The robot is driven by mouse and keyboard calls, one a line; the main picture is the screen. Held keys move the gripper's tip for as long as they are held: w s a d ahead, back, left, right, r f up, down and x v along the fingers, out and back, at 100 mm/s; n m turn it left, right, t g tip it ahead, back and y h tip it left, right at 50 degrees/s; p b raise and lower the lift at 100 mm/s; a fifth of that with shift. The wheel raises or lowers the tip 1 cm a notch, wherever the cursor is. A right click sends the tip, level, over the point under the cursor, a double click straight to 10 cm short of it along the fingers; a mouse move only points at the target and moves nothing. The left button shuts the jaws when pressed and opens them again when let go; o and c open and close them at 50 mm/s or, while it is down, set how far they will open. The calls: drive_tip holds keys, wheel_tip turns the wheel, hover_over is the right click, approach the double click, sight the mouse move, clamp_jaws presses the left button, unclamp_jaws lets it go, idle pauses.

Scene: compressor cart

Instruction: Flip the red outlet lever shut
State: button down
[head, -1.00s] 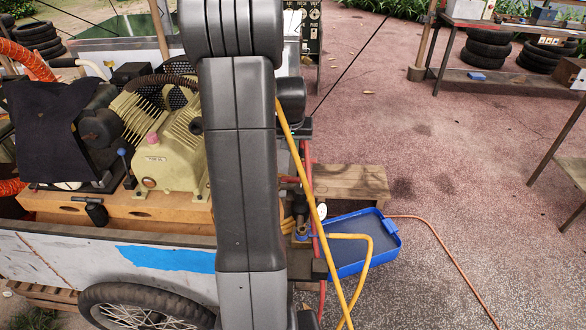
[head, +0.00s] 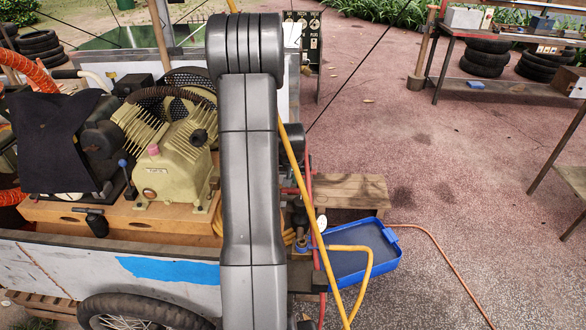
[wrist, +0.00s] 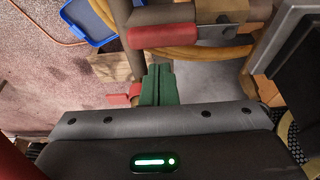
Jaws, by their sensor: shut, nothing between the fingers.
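In the wrist view, a bar with a red sleeve (wrist: 165,36), which looks like the outlet lever, lies across a brown pipe at the top. My gripper (wrist: 159,70) shows there as green fingers pressed together and empty, pointing up the picture. The fingertips appear just below the red sleeve, with a small gap in the picture; I cannot tell the depth. A second red piece (wrist: 120,99) sits just left of the fingers, partly hidden. In the head view my arm covers the gripper, and I cannot make out the lever clearly.
The compressor (head: 175,165) sits on the cart, left of my arm. A yellow hose (head: 352,250) loops at the cart's right end, near a blue tray (head: 362,265) and a wooden crate (head: 350,190). The paved floor to the right is mostly clear.

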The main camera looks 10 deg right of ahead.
sight(293, 190)
drive_tip(key=shift+s+a+r, duration=0.1)
drive_tip(key=shift+s+a, duration=0.1)
drive_tip(key=shift+s, duration=0.35)
drive_tip(key=shift+s+a, duration=0.15)
drive_tip(key=shift+s, duration=0.4)
